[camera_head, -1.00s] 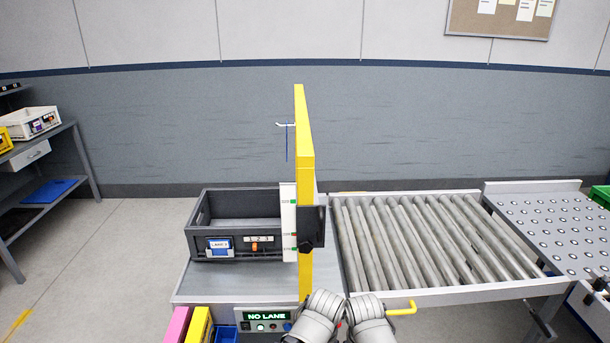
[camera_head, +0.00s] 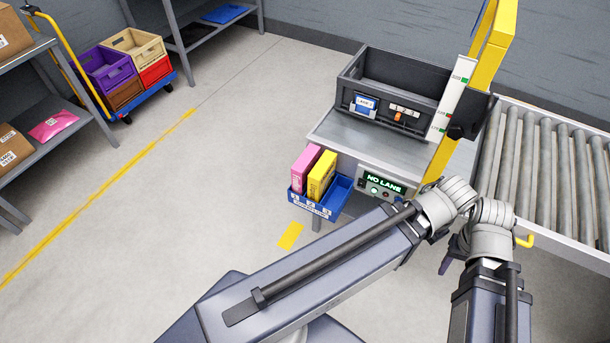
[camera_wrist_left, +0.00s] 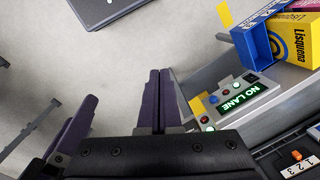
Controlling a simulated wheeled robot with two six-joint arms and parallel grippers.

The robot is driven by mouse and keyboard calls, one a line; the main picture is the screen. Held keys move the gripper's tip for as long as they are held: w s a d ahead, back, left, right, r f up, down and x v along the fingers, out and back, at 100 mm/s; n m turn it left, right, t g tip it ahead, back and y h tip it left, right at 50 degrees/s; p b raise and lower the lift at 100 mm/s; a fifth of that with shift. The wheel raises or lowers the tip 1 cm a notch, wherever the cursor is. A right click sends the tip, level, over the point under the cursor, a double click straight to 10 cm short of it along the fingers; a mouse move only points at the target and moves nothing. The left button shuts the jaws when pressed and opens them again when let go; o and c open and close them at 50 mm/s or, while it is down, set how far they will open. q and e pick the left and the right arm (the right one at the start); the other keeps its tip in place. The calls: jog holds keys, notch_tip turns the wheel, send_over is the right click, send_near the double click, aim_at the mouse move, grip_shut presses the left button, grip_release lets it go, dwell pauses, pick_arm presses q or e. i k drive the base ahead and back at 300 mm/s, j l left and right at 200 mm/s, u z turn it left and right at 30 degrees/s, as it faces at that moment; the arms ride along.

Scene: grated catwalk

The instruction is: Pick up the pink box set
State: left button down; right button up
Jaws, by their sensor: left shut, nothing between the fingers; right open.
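The pink box (camera_head: 305,170) stands upright at the left of a blue divided bin (camera_head: 338,198) on the front of the workstation. A yellow box (camera_head: 322,176) stands right beside it. In the left wrist view, a sliver of the pink box (camera_wrist_left: 305,4) shows at the top right edge, behind the yellow box (camera_wrist_left: 298,42). My left gripper (camera_wrist_left: 160,72) is shut and empty, away from the bin. In the head view its fingers are hidden by the arms. My right gripper (camera_head: 446,263) is open, partly hidden, to the right of and apart from the bin.
A NO LANE panel (camera_head: 384,184) sits right of the bin, below a dark grey crate (camera_head: 390,85). A yellow post (camera_head: 499,35) and roller conveyor (camera_head: 540,170) stand to the right. A cart of crates (camera_head: 155,88) and a shelf with a pink packet (camera_head: 52,126) are left. Floor between is clear.

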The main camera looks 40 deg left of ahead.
aim_at(300, 170)
jog(key=u, duration=1.75)
jog(key=l+u, duration=0.45)
jog(key=l, duration=1)
